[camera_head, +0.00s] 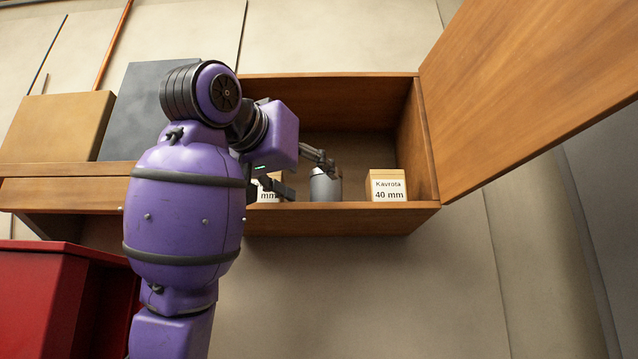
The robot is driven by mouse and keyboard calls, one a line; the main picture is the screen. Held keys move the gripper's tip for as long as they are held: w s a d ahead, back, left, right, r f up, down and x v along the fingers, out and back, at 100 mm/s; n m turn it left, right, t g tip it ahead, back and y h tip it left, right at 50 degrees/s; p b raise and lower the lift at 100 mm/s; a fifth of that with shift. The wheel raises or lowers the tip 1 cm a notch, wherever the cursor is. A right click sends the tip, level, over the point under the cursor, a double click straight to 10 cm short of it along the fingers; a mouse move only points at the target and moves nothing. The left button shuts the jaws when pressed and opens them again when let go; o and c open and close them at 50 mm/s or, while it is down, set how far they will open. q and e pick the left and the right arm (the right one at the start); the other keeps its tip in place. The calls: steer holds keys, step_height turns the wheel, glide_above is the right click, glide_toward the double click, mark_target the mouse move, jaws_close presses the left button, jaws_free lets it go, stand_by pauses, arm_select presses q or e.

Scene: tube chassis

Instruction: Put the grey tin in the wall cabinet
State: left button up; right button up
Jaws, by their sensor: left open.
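The grey tin (325,186) stands upright inside the open wall cabinet (345,221), on its floor. My left gripper (308,172) reaches into the cabinet from the left, with its fingers beside and just above the tin. The fingers are open, and I cannot tell whether one touches the tin. The purple left arm hides the left part of the cabinet. My right gripper is not in view.
A box labelled "Kavrota 40 mm" (388,186) stands right of the tin. Another labelled box (268,190) is partly hidden by my gripper. The cabinet door (530,85) stands open at right. A red cabinet (40,300) is at lower left.

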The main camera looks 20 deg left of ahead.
arm_select(q)
steer(key=s+a, duration=0.1)
steer(key=s, duration=0.5)
steer(key=shift+s, duration=0.15)
stand_by(0.8)
